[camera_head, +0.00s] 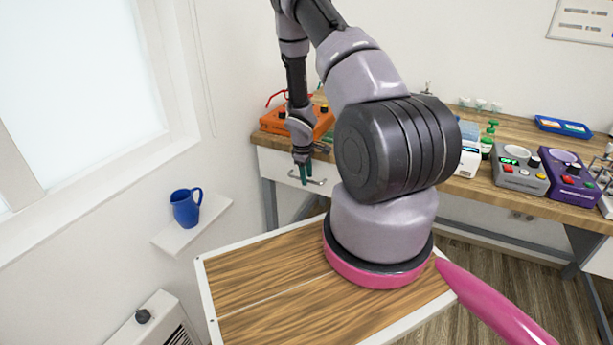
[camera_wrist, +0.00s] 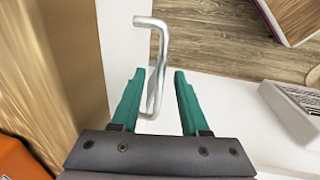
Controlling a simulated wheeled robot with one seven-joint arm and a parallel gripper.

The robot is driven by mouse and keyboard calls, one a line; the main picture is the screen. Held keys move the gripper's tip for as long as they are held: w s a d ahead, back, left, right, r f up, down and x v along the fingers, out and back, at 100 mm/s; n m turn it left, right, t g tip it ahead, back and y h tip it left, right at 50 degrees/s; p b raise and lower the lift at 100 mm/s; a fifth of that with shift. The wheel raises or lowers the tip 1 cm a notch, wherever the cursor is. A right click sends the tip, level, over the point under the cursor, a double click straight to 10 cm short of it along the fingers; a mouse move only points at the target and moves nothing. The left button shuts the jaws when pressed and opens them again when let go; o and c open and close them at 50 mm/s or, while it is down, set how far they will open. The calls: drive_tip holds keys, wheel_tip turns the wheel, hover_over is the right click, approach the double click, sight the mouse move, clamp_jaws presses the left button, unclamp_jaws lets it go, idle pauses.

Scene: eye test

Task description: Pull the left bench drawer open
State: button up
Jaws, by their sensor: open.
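The left bench drawer (camera_head: 272,165) has a white front under the left end of the wooden bench, and it looks shut. Its silver bar handle (camera_head: 318,182) shows beside my fingertips. My gripper (camera_head: 305,181), with teal fingers, points down in front of the drawer. In the wrist view my gripper (camera_wrist: 160,72) is open, and the drawer handle (camera_wrist: 161,50) passes between the two fingers. The bar is nearer the left finger, and I cannot tell whether they touch. Part of the drawer front is hidden behind my arm.
An orange device (camera_head: 270,120) sits on the bench (camera_head: 515,128) above the drawer. A grey device (camera_head: 520,175) and a purple device (camera_head: 570,185) stand farther right. A blue mug (camera_head: 185,208) rests on a small wall shelf (camera_head: 215,222) at left.

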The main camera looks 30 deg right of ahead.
clamp_jaws()
idle(1.4)
